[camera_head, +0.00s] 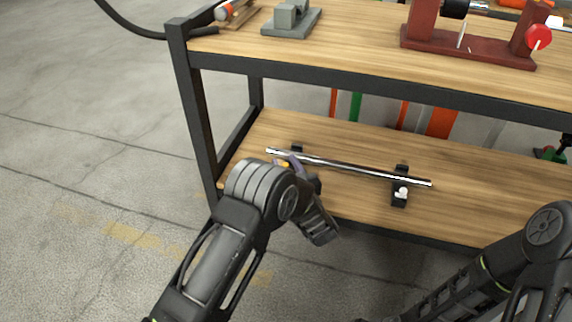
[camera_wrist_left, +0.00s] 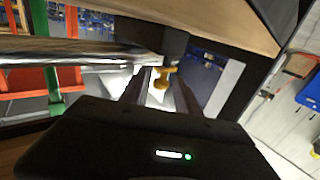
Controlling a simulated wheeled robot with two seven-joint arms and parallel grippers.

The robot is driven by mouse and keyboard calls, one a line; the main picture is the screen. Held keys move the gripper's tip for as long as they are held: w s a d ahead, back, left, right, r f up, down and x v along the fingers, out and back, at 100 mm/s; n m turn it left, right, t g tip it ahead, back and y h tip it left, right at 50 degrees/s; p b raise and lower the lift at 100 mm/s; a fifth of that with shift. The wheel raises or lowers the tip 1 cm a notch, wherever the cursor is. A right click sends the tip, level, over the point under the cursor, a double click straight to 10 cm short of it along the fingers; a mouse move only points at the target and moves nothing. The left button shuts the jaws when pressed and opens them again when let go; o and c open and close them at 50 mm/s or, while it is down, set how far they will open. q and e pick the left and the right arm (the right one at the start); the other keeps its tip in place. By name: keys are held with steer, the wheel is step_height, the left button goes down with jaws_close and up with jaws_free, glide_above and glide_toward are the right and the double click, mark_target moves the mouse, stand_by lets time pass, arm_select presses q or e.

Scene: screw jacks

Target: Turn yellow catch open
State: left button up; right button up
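The yellow catch (camera_wrist_left: 164,78) shows in the left wrist view beside a dark holder block, near the end of a shiny metal rod (camera_wrist_left: 80,50). In the head view only a small yellow bit (camera_head: 284,163) of it shows by my wrist. The rod (camera_head: 350,168) lies across two black holders on the lower shelf. My left gripper (camera_wrist_left: 161,92) has its fingers apart, one on each side of the catch as seen from the wrist. I cannot tell whether they touch it. My right arm is at the lower right in the head view; its gripper is out of view.
The right holder (camera_head: 400,190) carries a white knob (camera_head: 402,193). The lower shelf (camera_head: 480,195) is otherwise mostly bare. The upper tabletop (camera_head: 360,40) overhangs it, with a grey vise (camera_head: 290,20) and a red stand (camera_head: 465,45). A black table leg (camera_head: 195,110) stands left of my arm.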

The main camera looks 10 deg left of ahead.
arm_select(q)
steer(key=p+v, duration=0.2)
steer(key=v, duration=0.4)
steer(key=shift+s+d+r, duration=0.1)
steer(key=shift+s+d, duration=0.1)
steer(key=shift+d, duration=0.1)
steer(key=shift+s+d+p, duration=0.25)
steer(key=shift+s+p, duration=0.05)
steer(key=shift+s, duration=0.2)
